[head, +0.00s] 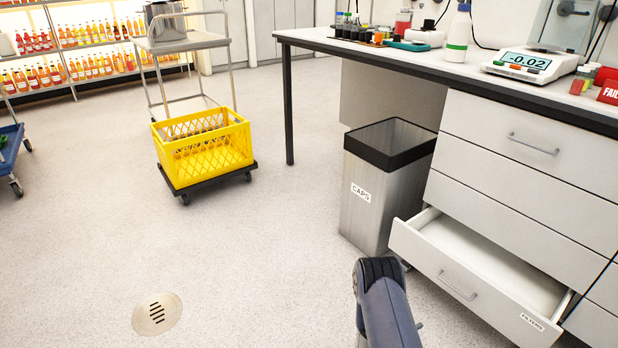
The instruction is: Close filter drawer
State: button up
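The filter drawer (430,262) is the low drawer of the white cabinet, at the lower right, with a "FILTERS" label on its front. It is pulled well out, and its visible inside looks empty. Its front carries a grey bar handle (458,286). A grey link of my arm with a dark joint stands at the bottom middle, just left of the drawer front in the picture. My gripper is not in view, so its place relative to the drawer cannot be told.
A metal bin (372,205) labelled "CAPS" stands close behind the open drawer, under the bench (420,62). A yellow crate (205,150) sits on a dolly at the left back. A floor drain (157,313) lies at lower left. The floor left of the drawer is clear.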

aim_at(525, 304)
jog(key=z, duration=1.8)
jog(key=i, duration=0.75)
jog(key=j+u, duration=0.15)
jog(key=k+l, duration=0.15)
jog(key=k+z, duration=0.05)
jog(key=k, duration=0.05)
